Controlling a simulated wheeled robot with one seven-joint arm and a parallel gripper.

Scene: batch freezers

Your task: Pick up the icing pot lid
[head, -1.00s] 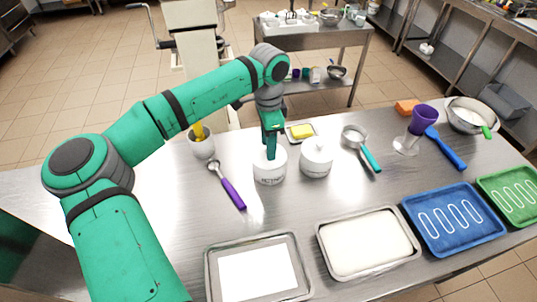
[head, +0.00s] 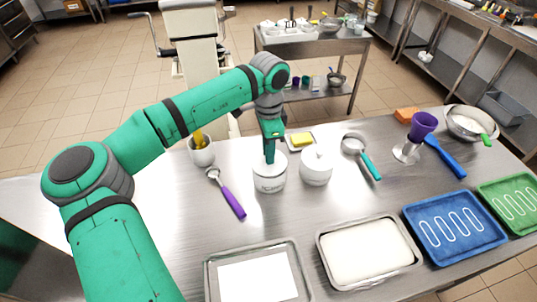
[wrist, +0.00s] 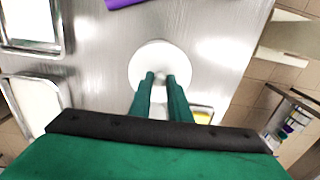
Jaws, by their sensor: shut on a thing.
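The white icing pot (head: 270,183), with lettering on its front, stands on the steel table left of a second white lidded pot (head: 316,172). My gripper (head: 269,161) points down over the icing pot, its fingertips at the top of the lid. In the wrist view my gripper (wrist: 160,77) is shut on the knob of the round white icing pot lid (wrist: 160,52). The fingers hide most of the knob. The lid looks level and on or very close to the pot; I cannot tell whether there is a gap.
A purple-handled scoop (head: 232,202) lies to the left and a teal-handled sieve (head: 370,167) to the right. A yellow block (head: 302,139) is behind the pots. A metal tray (head: 320,263) and a blue tray (head: 419,251) are in front. Bare table lies between the pots and trays.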

